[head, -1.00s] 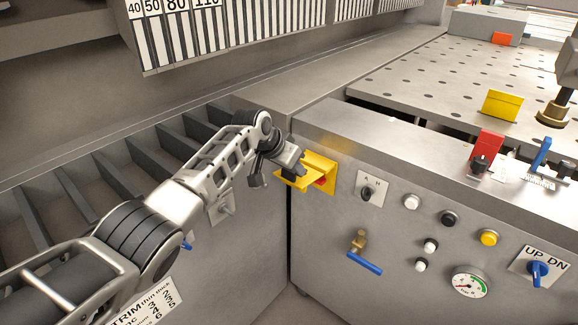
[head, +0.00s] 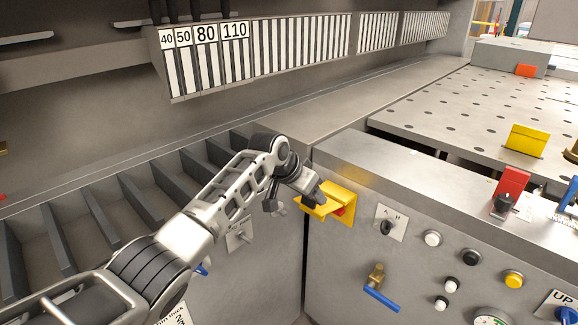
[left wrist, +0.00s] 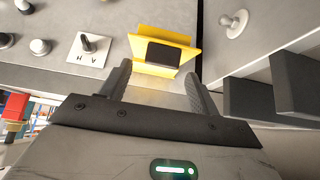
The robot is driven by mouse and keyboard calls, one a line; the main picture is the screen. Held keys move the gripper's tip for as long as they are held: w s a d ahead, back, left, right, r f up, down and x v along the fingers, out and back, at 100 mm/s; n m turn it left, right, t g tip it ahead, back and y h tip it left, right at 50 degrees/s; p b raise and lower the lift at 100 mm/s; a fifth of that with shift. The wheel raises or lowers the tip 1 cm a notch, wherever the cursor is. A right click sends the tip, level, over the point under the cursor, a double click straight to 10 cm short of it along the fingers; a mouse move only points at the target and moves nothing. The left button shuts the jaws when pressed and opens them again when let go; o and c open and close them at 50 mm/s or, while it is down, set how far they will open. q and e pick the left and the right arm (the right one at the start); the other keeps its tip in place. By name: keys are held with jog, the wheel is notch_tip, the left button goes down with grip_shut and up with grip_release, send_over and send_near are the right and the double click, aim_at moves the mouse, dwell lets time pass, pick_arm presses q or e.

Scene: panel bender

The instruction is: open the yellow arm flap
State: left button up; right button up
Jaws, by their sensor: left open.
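The yellow arm flap (head: 318,211) juts out from a yellow bracket (head: 343,193) on the front of the grey machine panel, near its left corner. A red part (head: 340,211) shows beside the flap. My left gripper (head: 316,195) is at the flap, its dark fingers over the flap's upper side in the head view. In the left wrist view the yellow piece (left wrist: 148,45) lies just beyond the two spread fingers (left wrist: 158,86), with a dark rectangular patch on it. The fingers are open; I cannot tell whether they touch the flap. My right gripper is out of view.
Right of the flap are an A/H selector switch (head: 386,227), several push buttons and a blue-handled valve (head: 381,297). A slotted rack (head: 120,205) is at left. The perforated table (head: 450,110) bears a yellow block (head: 527,140).

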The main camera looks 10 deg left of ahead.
pick_arm(q)
jog(key=v, duration=1.3)
jog(key=shift+s, duration=0.1)
